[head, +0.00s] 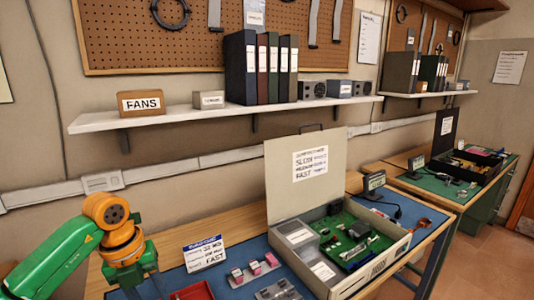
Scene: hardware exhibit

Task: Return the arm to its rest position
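My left arm (62,258), green with orange joints, comes in from the lower left. It bends down at an orange joint (105,210), over the left end of the near table. Its lower end runs out of the bottom of the picture, and no fingertips show. My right arm and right gripper are not in view.
On the near table's blue mat (232,258) are an open case (398,247) with a green circuit board (355,240), a label card (204,253), small pink-and-white parts and a red tray (193,291). A wall shelf (165,116) holds binders and boxes. Another table stands right.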

